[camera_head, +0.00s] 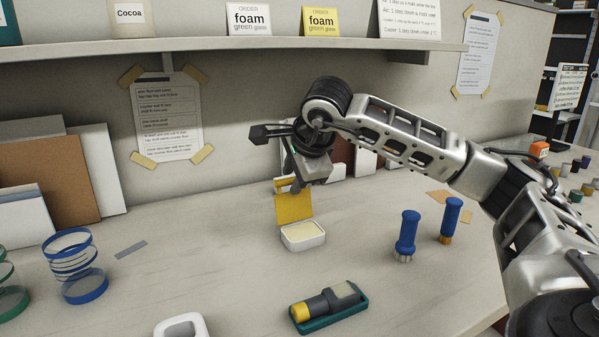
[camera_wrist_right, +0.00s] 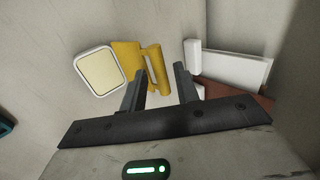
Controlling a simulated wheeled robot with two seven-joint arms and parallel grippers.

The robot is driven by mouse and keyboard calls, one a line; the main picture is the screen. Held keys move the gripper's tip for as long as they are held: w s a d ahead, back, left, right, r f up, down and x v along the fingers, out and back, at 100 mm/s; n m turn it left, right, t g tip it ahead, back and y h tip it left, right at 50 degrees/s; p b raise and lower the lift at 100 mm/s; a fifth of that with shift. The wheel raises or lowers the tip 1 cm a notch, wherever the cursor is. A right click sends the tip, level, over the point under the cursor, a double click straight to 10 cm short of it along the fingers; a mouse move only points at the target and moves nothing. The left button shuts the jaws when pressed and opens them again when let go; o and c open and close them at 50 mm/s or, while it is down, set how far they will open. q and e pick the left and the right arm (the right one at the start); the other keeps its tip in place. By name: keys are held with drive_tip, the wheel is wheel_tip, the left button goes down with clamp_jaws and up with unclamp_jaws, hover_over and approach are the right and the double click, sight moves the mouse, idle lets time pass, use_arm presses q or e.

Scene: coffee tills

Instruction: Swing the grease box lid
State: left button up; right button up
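The grease box (camera_head: 303,241) is a small white tray with a cream filling, standing on the counter. Its yellow lid (camera_head: 294,207) stands raised at the back edge of the box. My right gripper (camera_head: 288,187) is just above and behind the top of the lid. In the right wrist view, the box (camera_wrist_right: 99,73) is at the upper left, with the yellow lid (camera_wrist_right: 128,58) beside it. There the two fingers of the right gripper (camera_wrist_right: 163,80) are apart, with the lid's lip close to the left finger. I cannot tell whether they touch. My left gripper is not in view.
A teal tray (camera_head: 335,314) holding a dark tool with a yellow end lies in front. Two blue-handled brushes (camera_head: 407,232) (camera_head: 451,217) stand to the right. Blue rings (camera_head: 86,287) are at the left. A shelf (camera_head: 230,49) runs above; the counter left of the box is mostly clear.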

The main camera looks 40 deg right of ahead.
drive_tip(key=shift+w+d+f, duration=0.1)
drive_tip(key=shift+w+f, duration=0.15)
drive_tip(key=shift+f, duration=0.1)
drive_tip(key=shift+c, duration=0.3)
drive_tip(key=shift+s+r, duration=0.1)
drive_tip(key=c, duration=0.5)
clamp_jaws()
